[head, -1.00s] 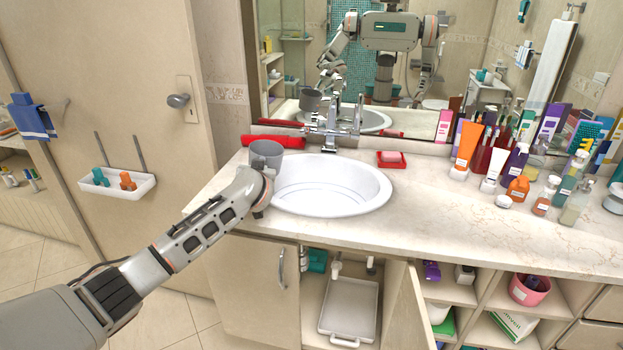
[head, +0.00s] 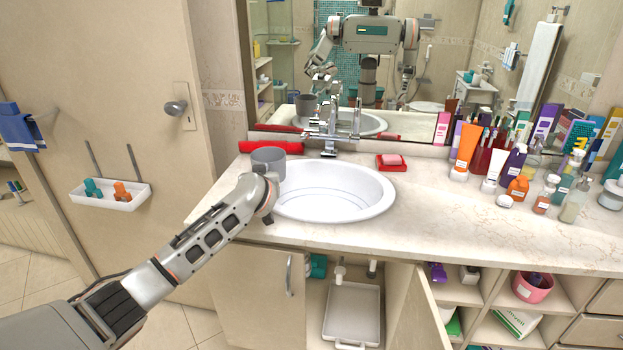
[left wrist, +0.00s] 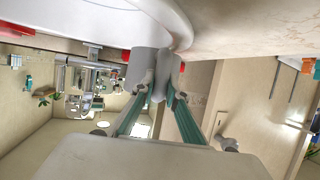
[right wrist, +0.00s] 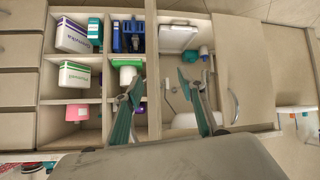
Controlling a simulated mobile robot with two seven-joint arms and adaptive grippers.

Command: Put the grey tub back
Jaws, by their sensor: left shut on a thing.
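The grey tub (head: 268,161) is upright at the left rim of the white sink (head: 335,190), in front of the red rolled item. My left gripper (head: 272,181) is shut on the tub's near side. The left wrist view shows the tub (left wrist: 148,62) between the fingertips of my left gripper (left wrist: 157,88). I cannot tell whether its base touches the countertop (head: 440,225). My right gripper (right wrist: 158,92) is open and empty in the right wrist view, in front of the open cabinet below the counter. It is not visible in the head view.
A red roll (head: 270,147) lies behind the tub. The faucet (head: 330,130) stands at the sink's back, with a red soap dish (head: 391,162) to its right. Several bottles and tubes (head: 520,170) crowd the right counter. An open cabinet door (head: 412,305) juts out below. The front counter is clear.

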